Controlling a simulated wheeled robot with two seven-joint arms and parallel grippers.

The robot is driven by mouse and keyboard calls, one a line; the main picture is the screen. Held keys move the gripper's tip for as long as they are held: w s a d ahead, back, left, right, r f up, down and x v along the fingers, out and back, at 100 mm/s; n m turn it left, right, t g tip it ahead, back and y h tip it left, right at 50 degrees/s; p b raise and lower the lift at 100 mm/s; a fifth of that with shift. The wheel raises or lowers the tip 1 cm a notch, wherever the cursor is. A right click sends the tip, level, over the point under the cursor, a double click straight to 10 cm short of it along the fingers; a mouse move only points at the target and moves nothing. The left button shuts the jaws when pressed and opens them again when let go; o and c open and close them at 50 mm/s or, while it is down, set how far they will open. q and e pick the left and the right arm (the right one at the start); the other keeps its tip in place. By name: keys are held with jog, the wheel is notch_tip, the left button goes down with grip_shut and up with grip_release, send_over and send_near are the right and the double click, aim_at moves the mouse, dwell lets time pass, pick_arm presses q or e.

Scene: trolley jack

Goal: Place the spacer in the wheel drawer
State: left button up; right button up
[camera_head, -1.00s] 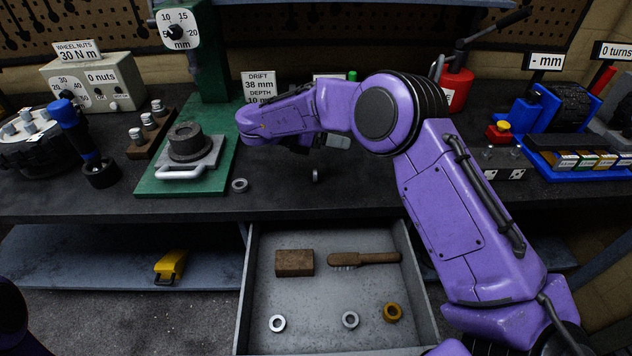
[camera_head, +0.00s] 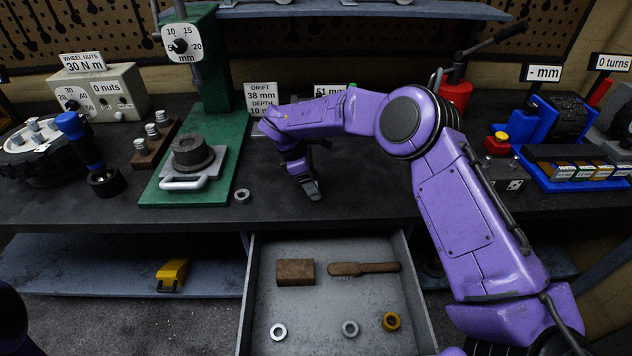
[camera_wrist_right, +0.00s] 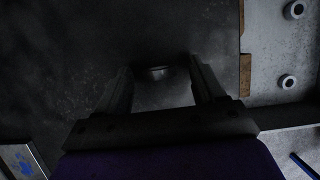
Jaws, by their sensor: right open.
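The open wheel drawer (camera_head: 330,298) juts out below the bench and shows in the wrist view (camera_wrist_right: 280,50). It holds a silver ring (camera_head: 278,332), a grey ring (camera_head: 350,328) and a brass-coloured ring (camera_head: 391,321). A small grey ring (camera_head: 241,196) lies on the bench beside the green press base. My right gripper (camera_head: 313,190) points down over the bench behind the drawer, open. In the wrist view a small, dim round piece (camera_wrist_right: 158,72) lies between its fingertips, apart from both; the head view hides it. I cannot tell which ring is the spacer. My left gripper is out of view.
A brown block (camera_head: 295,272) and a brush (camera_head: 363,268) lie in the drawer's back half. The green press (camera_head: 200,120) with a dark hub stands left of my gripper. A blue tray (camera_head: 575,180) is at right. Bench between is mostly clear.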

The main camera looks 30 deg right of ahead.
jog(key=c, duration=1.2)
